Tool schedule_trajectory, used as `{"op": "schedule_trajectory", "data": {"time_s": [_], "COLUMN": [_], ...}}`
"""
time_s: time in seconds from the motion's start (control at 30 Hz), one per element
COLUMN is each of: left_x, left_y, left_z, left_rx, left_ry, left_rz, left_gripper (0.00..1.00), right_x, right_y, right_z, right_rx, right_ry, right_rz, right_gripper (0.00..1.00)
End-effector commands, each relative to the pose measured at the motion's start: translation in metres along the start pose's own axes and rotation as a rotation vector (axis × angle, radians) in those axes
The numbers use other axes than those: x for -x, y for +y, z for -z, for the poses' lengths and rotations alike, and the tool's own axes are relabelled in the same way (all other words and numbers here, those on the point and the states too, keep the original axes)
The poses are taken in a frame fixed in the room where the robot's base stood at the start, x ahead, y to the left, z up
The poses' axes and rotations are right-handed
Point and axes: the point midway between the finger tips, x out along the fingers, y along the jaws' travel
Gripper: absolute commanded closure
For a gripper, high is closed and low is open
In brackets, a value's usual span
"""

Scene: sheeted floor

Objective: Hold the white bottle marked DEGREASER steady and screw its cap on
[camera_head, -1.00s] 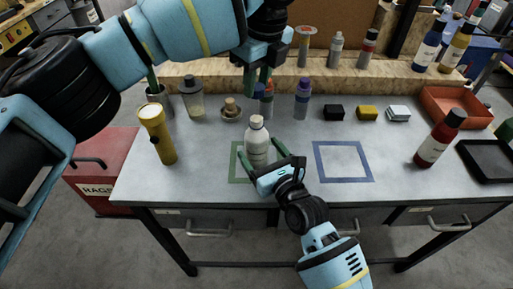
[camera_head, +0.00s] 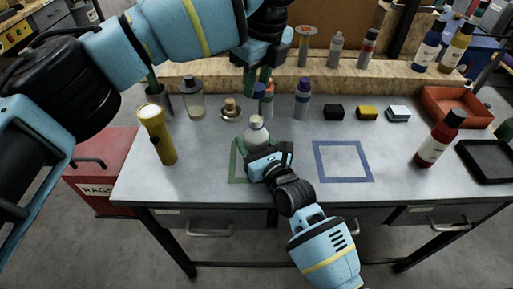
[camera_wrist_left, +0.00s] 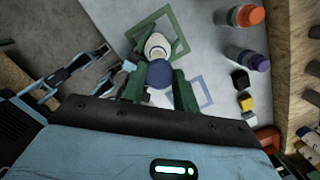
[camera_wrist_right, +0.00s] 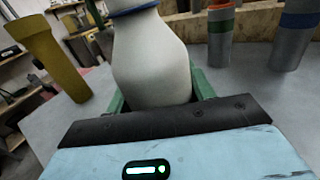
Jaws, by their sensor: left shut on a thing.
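The white bottle (camera_head: 256,128) stands upright, its neck uncapped, over the green outlined square (camera_head: 236,163) on the grey table. My right gripper (camera_head: 258,150) is low at the front of it, fingers on either side of its body. The right wrist view shows the bottle body (camera_wrist_right: 155,65) between the fingers, which look open; contact cannot be told. My left gripper (camera_head: 258,78) is shut on a blue cap (camera_head: 259,90), held above and behind the bottle. The cap (camera_wrist_left: 160,74) also shows between the fingers in the left wrist view. I cannot read the bottle's marking.
A yellow flashlight (camera_head: 157,135) stands left of the bottle. A purple-capped bottle (camera_head: 302,100) and small blocks line the back. An empty blue outlined square (camera_head: 343,178) lies to the right, with a red bottle (camera_head: 440,138) beyond it. Table space between them is clear.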

Motion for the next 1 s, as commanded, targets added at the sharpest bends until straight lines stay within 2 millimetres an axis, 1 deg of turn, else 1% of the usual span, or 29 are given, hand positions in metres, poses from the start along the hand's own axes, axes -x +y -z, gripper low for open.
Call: {"op": "schedule_trajectory", "data": {"time_s": [0.03, 0.27, 0.37, 0.7, 0.8, 1.0], "left_x": [0.0, 0.0, -0.003, -0.044, -0.049, -0.05], "left_y": [0.0, 0.0, 0.0, 0.001, 0.001, 0.001], "left_z": [0.0, 0.0, 0.001, 0.006, 0.007, 0.007], "left_rx": [0.0, 0.0, 0.0, 0.0, 0.0, 0.0], "left_ry": [0.0, 0.0, 0.001, 0.001, 0.0, -0.001], "left_rz": [0.0, 0.0, -0.001, 0.0, 0.001, 0.002], "left_gripper": [0.91, 0.91, 0.91, 0.91, 0.91, 0.91], "right_x": [0.0, 0.0, 0.0, 0.0, 0.0, 0.0], "right_y": [0.0, 0.0, 0.0, 0.0, 0.0, 0.0], "right_z": [0.0, 0.0, 0.0, 0.001, 0.001, 0.001], "right_rx": [0.0, 0.0, 0.0, 0.001, 0.001, 0.001], "right_ry": [0.001, 0.001, 0.001, 0.001, 0.001, 0.002], "right_rz": [0.0, 0.0, 0.0, 0.0, 0.0, 0.0], "right_gripper": [0.58, 0.88, 0.88, 0.88, 0.88, 0.88]}}
